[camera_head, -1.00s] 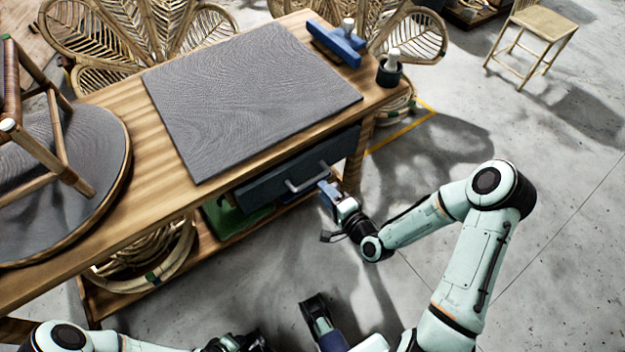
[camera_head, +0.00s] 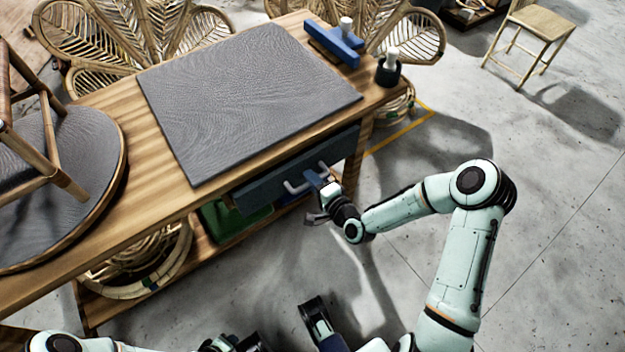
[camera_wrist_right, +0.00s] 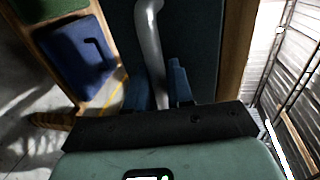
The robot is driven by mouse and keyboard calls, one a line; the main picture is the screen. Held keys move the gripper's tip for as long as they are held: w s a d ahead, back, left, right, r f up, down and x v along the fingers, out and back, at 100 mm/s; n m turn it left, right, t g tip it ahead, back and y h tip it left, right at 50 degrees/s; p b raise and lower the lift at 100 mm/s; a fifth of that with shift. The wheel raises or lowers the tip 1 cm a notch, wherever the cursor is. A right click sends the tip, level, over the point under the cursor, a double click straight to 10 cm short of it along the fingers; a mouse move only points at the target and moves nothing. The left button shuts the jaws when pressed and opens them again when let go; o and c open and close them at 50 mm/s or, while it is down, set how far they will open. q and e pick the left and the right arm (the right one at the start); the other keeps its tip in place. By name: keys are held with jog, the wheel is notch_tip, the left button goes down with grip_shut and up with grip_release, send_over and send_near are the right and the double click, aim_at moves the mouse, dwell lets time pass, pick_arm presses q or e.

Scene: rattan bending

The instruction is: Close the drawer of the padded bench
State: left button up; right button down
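The padded bench is a wooden table with a grey textured pad (camera_head: 250,95) on its top (camera_head: 150,130). Its dark blue-grey drawer (camera_head: 270,185) sits under the front edge; I cannot tell how far out it stands. A grey bar handle (camera_head: 292,188) is on the drawer front and fills the upper middle of the right wrist view (camera_wrist_right: 148,40). My right gripper (camera_head: 316,180) is at the handle's right part. In the wrist view its two blue fingers (camera_wrist_right: 160,90) stand apart on either side of the handle bar. My left arm shows partly at the bottom edge; its fingers are unclear.
A blue clamp-like tool (camera_head: 335,45) and a dark cup with a white-topped bottle (camera_head: 389,70) stand at the bench's right end. A round table top with a stool (camera_head: 50,150) is at the left. A green box (camera_head: 235,222) sits below the drawer.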

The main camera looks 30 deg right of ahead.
jog(key=w, duration=0.3)
jog(key=shift+w+a+r, duration=0.1)
jog(key=shift+w, duration=0.1)
jog(key=c, duration=1.1)
grip_release()
jog(key=shift+w, duration=0.1)
jog(key=shift+c, duration=0.2)
pick_arm(q)
jog(key=shift+w, duration=0.1)
jog(key=s+d+r+g+p, duration=0.1)
jog(key=s+d+r+p, duration=0.1)
jog(key=s+r+p, duration=0.1)
jog(key=shift+s+r+g+h, duration=0.15)
jog(key=shift+s+g+h, duration=0.15)
jog(key=shift+s, duration=0.5)
pick_arm(e)
jog(key=v, duration=1.3)
jog(key=shift+s, duration=0.25)
